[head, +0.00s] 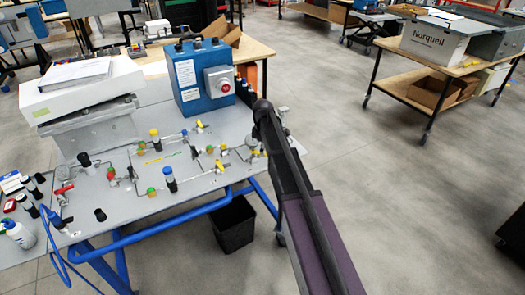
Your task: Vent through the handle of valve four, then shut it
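A grey panel (120,205) on a blue-framed bench carries metal tubing with several small valves and fittings. Handles that I can make out are a red one (63,188) at the left, a yellow one (199,125) near the blue box, and another yellow one (220,166) lower down. No number labels are readable, so I cannot tell which is valve four. My dark arm rises from the bottom right, and its upper bend covers the panel's right end. My gripper cannot be made out; the arm hides what lies behind it.
A blue box (187,92) with a red button stands behind the valves. A white instrument (80,88) is at the back left. A bottle (18,233) and blue hose are at the left edge. A black bin (234,225) stands below.

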